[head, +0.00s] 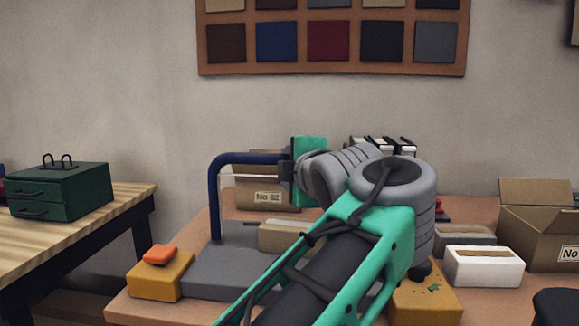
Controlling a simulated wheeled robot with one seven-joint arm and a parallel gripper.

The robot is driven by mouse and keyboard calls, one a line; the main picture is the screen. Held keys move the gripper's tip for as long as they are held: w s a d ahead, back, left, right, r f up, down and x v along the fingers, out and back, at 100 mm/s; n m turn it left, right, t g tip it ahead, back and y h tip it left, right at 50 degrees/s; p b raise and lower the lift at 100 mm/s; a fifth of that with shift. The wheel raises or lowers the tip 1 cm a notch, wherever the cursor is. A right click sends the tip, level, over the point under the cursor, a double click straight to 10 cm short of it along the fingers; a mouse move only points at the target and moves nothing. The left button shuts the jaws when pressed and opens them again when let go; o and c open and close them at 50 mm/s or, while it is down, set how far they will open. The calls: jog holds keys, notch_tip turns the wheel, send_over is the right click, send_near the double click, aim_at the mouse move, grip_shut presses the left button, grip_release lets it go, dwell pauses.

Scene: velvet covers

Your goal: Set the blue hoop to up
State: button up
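The blue hoop (214,195) stands upright from a flat dark grey base (228,275) on the table. Its left post is vertical and its top bar runs right to my gripper. Its right part is hidden behind my arm. My gripper (284,171) is at the right end of the visible top bar, at about the same height in the picture. The fingertips are small and partly hidden, so I cannot tell whether they hold the bar or are open.
A yellow block with an orange top (160,265) is left of the base. A tan block (285,236) lies behind it. A box marked No 62 (262,197) stands farther back. A white box (483,266) and an open carton (545,235) are at right. A green drawer box (62,190) is on the left table.

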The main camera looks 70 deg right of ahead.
jog(key=shift+r, duration=0.2)
dwell(0.3)
jog(key=p+v, duration=0.7)
jog(key=p, duration=0.3)
jog(key=shift+s+a+p, duration=0.3)
